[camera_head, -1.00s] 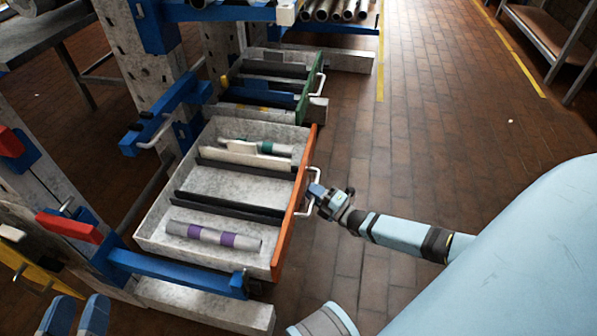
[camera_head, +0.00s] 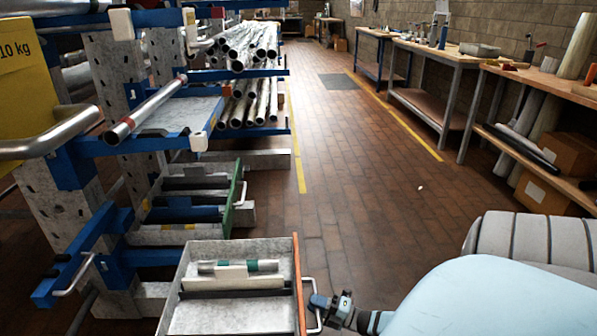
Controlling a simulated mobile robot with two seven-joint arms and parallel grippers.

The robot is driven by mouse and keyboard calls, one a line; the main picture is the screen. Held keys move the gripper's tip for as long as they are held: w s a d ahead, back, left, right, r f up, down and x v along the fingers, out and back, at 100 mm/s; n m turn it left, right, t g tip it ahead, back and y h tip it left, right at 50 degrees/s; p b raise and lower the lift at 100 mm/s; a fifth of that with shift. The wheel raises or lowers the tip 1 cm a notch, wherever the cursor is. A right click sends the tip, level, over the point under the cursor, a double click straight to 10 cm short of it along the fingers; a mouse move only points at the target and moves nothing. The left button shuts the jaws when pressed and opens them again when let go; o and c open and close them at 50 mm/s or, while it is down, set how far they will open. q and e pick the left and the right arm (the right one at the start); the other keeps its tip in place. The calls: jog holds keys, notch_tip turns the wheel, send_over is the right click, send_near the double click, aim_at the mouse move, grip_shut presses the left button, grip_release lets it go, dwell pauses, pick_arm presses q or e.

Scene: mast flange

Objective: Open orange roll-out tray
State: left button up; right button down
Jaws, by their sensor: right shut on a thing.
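The orange-fronted roll-out tray (camera_head: 232,314) is a grey metal tray at the bottom centre, extended out of the rack, its near part cut off by the picture edge. Its orange front (camera_head: 299,290) faces right and carries a pale bar handle (camera_head: 314,298). In the tray lie a grey cylinder with green bands and a cream block (camera_head: 233,272), behind a dark divider. My right gripper (camera_head: 318,304) is shut on the handle, its arm coming from the lower right. My left gripper is not in view.
A green-fronted tray (camera_head: 234,197) sits in the rack behind the orange one. Steel tubes (camera_head: 245,48) lie on the blue rack arms above. Workbenches (camera_head: 440,62) line the right wall. The brick floor (camera_head: 340,200) right of the trays is clear.

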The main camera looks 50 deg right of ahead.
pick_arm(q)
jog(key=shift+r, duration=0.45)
pick_arm(e)
jog(key=shift+s+d, duration=0.8)
jog(key=shift+s, duration=0.2)
jog(key=shift+s+d, duration=0.8)
jog(key=shift+s, duration=0.15)
jog(key=c, duration=1.1)
grip_release()
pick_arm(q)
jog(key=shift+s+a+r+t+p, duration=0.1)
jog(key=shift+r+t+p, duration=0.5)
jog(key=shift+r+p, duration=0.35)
pick_arm(e)
jog(key=v, duration=1.4)
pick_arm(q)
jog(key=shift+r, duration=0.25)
pick_arm(e)
jog(key=shift+w+a, duration=0.1)
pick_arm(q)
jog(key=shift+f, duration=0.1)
